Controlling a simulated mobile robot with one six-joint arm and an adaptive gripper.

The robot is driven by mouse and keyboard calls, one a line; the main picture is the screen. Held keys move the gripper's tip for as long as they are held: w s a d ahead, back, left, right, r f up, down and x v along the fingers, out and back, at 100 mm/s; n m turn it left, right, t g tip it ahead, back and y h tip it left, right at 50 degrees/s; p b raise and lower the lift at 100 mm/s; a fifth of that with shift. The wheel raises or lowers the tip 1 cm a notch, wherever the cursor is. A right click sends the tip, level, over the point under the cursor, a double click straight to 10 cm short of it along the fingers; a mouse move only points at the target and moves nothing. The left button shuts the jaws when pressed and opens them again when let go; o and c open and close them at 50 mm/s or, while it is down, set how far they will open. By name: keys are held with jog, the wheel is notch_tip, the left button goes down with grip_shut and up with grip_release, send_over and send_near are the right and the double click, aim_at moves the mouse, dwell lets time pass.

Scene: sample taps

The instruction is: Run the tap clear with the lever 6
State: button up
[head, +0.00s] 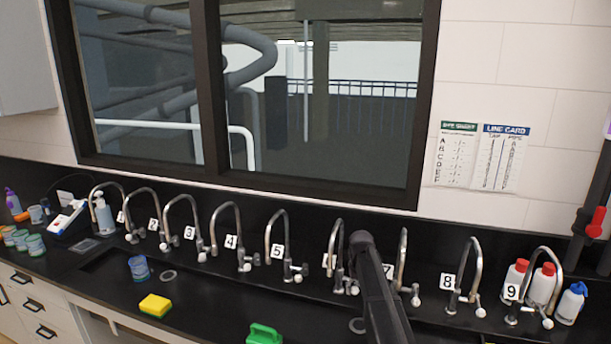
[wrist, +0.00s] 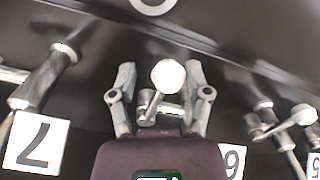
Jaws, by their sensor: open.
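Tap 6 (head: 337,250) is a grey gooseneck on the dark counter, partly behind my arm in the head view. Its tag is partly hidden there; tag 6 (wrist: 232,160) shows at the bottom of the wrist view. Its lever has a white ball knob (head: 353,289), just left of my arm. In the wrist view, the knob (wrist: 167,77) sits between the fingers of my gripper (wrist: 161,80), with a gap on both sides. My gripper is open and holds nothing. The fingers cannot be made out in the head view. I see no running water.
Tap 5 (head: 277,245) and tap 7 (head: 402,260) stand close on either side. A yellow sponge (head: 155,305), a blue cup (head: 139,268) and a green object (head: 264,334) are in front. Bottles (head: 543,284) with red caps stand by tap 9.

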jog(key=shift+w+d, duration=0.15)
jog(key=shift+d, duration=1.3)
jog(key=shift+w+d, duration=0.15)
jog(key=shift+d, duration=1.25)
jog(key=shift+a, duration=0.2)
dwell(1.3)
jog(key=shift+s+a, duration=0.15)
jog(key=shift+a, duration=1.55)
jog(key=shift+s+a, duration=0.15)
jog(key=shift+a, duration=1.5)
jog(key=shift+d, duration=0.45)
notch_tip(320, 180, up, 7)
jog(key=p, duration=0.7)
